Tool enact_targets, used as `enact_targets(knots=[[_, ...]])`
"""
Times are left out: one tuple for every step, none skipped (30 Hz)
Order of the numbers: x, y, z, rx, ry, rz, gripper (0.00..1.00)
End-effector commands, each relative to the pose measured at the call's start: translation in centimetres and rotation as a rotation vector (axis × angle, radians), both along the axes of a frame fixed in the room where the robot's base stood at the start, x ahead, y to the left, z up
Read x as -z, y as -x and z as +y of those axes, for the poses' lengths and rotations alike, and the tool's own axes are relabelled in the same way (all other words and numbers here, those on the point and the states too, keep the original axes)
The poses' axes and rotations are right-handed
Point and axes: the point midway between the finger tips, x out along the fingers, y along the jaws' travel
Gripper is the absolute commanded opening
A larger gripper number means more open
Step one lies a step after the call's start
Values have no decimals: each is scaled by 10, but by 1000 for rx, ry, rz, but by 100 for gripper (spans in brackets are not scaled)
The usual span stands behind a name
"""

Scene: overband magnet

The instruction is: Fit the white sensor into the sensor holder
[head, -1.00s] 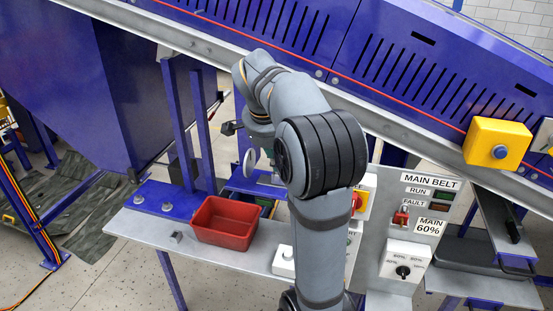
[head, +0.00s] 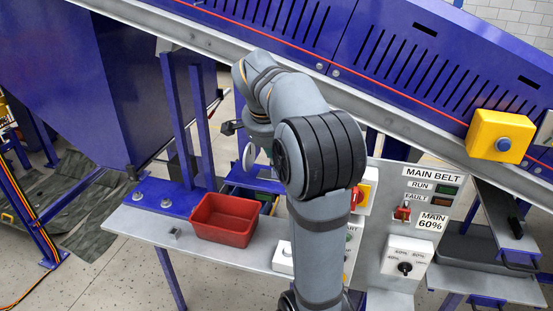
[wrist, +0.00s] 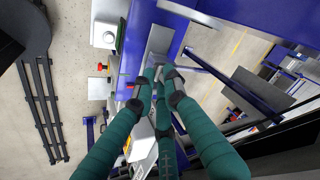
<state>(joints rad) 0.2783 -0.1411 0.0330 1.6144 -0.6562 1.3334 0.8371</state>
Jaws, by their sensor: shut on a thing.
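In the wrist view my gripper (wrist: 160,78) has its teal fingers drawn together at the tips. It is shut on a pale piece that I take to be the white sensor, mostly hidden by the fingers. A pale grey plate (wrist: 160,40) lies just beyond the fingertips over a blue surface; I cannot tell how far it is from them. In the head view my arm hides most of the gripper. I cannot make out the sensor holder for certain.
A red bin (head: 225,220) stands on the grey bench (head: 150,225), left of my arm. A control panel (head: 425,225) with switches and a dial stands to the right. The conveyor's blue side (head: 420,65) slopes across the back.

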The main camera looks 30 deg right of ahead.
Motion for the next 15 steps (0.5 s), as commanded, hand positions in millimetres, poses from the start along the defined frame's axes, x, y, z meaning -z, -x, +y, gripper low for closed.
enact_targets(knots=[[2, 1, 0, 2, -2, 4, 0], [2, 1, 0, 2, -3, 5, 0], [2, 1, 0, 2, -3, 5, 12], [2, 1, 0, 2, -3, 5, 14], [2, 1, 0, 2, -3, 5, 16], [2, 1, 0, 2, -3, 6, 18], [2, 1, 0, 2, -4, 7, 20], [2, 1, 0, 2, -4, 7, 22], [2, 1, 0, 2, -4, 7, 24], [2, 1, 0, 2, -3, 6, 26], [2, 1, 0, 2, -3, 6, 28], [2, 1, 0, 2, -3, 5, 30], [2, 1, 0, 2, -3, 5, 32], [2, 1, 0, 2, -3, 5, 33], [2, 1, 0, 2, -2, 5, 34]])
